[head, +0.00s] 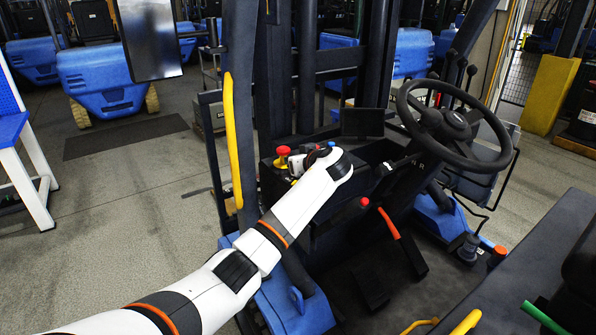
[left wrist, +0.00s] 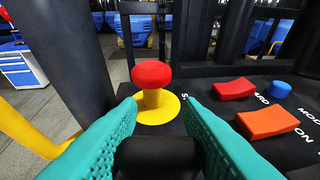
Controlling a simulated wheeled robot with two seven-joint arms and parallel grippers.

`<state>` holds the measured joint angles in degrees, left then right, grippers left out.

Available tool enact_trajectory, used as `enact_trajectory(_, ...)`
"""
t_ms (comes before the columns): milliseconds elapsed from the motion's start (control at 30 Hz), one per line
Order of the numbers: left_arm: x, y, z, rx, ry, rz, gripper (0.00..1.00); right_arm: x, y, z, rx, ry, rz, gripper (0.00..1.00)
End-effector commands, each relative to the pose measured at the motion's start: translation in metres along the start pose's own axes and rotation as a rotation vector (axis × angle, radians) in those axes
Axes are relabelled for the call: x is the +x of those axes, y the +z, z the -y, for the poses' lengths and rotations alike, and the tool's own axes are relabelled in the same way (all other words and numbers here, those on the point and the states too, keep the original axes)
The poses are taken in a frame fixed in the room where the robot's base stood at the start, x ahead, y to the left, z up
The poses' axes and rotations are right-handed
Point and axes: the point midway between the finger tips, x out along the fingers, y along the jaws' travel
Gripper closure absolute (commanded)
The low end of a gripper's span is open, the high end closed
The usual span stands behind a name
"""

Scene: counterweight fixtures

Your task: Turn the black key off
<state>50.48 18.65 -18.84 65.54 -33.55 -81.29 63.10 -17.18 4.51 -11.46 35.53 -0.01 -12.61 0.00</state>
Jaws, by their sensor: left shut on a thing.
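The black key (left wrist: 158,156) shows at the bottom middle of the left wrist view, between the teal fingers of my left gripper (left wrist: 158,120). The gripper is shut on the key. The key's lower part and its slot are hidden, so I cannot tell its angle against the panel marks. In the head view my white left arm reaches to the dark dashboard panel, and its wrist covers the key. My right gripper is in neither view.
A red mushroom button (left wrist: 152,74) on a yellow base stands just beyond the key. Red (left wrist: 235,89) and orange (left wrist: 266,123) rockers and a blue knob (left wrist: 279,89) lie to its right. The steering wheel (head: 455,124) and a yellow grab bar (head: 230,140) flank the panel.

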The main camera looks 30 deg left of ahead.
Motion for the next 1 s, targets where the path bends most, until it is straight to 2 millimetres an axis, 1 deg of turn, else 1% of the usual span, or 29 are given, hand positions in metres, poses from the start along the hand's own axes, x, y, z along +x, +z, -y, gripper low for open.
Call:
enact_trajectory(33, 0.002, -0.004, 0.001, -0.01, 0.022, -0.001, 0.9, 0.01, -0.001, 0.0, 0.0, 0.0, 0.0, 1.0)
enact_trajectory(233, 0.001, -0.002, -0.001, -0.034, 0.086, 0.0, 0.9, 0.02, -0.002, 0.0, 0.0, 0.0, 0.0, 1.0)
enact_trajectory(767, 0.0, 0.001, -0.002, -0.045, 0.112, 0.001, 0.9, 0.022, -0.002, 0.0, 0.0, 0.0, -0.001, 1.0)
enact_trajectory(800, 0.0, 0.001, -0.002, -0.045, 0.112, 0.001, 0.66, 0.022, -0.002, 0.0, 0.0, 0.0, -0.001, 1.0)
enact_trajectory(867, 0.0, 0.001, -0.002, -0.046, 0.111, 0.001, 0.56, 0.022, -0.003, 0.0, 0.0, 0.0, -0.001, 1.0)
enact_trajectory(900, 0.0, 0.001, -0.002, -0.046, 0.111, 0.001, 0.49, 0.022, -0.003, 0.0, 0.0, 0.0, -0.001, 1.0)
enact_trajectory(933, 0.0, 0.001, -0.002, -0.046, 0.111, 0.001, 0.45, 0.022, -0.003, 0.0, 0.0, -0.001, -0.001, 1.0)
enact_trajectory(1000, 0.0, 0.001, -0.002, -0.046, 0.111, 0.001, 0.45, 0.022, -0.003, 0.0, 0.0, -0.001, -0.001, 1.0)
